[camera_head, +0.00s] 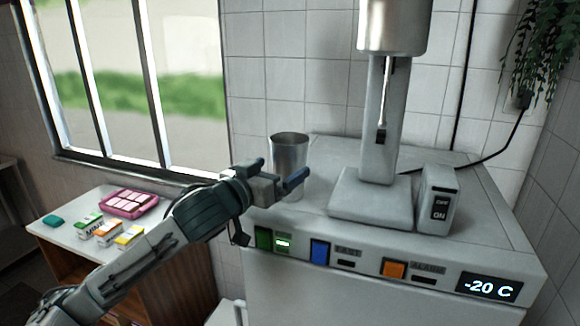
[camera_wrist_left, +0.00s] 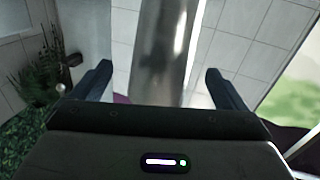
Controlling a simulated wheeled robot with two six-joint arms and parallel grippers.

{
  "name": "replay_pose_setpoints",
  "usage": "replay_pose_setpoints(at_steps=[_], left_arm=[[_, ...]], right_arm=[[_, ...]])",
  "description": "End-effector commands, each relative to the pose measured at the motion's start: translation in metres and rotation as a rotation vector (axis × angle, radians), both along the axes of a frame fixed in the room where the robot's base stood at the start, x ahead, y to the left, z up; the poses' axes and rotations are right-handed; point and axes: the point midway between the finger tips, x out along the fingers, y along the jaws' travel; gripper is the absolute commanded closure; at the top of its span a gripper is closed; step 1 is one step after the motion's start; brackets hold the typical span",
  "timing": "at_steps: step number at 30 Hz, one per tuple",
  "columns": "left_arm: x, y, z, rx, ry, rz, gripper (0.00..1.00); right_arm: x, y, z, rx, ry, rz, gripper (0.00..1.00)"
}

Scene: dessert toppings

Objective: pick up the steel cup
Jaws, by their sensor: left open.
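The steel cup (camera_head: 289,150) is a tall, shiny cylinder standing upright on the white freezer top, near its left back corner. My left gripper (camera_head: 278,174) is open in front of the cup, with its blue fingertips to either side of the cup's lower part in the head view. In the left wrist view the cup (camera_wrist_left: 165,50) stands between the two open fingers (camera_wrist_left: 158,85), with gaps on both sides. The gripper's body hides part of the cup's base. My right gripper is not in view.
A mixer-like machine (camera_head: 372,195) stands on the freezer (camera_head: 310,222) right of the cup, beside an ON/OFF switch box (camera_head: 438,200). Left, a side table (camera_head: 62,232) holds a pink tray (camera_head: 152,208) and several small boxes. A window (camera_head: 130,90) is behind.

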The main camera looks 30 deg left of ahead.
Motion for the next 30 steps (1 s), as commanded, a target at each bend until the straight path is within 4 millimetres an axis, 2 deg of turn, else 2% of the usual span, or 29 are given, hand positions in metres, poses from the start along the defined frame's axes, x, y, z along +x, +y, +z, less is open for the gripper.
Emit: replay_pose_setpoints(at_steps=[8,16,22,30], left_arm=[[0.008,0.000,0.003,-0.003,0.001,-0.001,0.05],[0.037,0.002,0.009,-0.006,0.001,-0.001,0.05],[0.053,0.001,0.006,-0.003,0.000,-0.001,0.05],[0.055,0.001,0.004,0.001,0.000,-0.001,0.05]], right_arm=[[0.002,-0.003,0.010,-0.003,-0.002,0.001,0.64],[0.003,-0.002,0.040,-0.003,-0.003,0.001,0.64],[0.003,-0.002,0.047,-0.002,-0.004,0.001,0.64],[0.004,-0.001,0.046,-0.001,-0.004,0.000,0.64]])
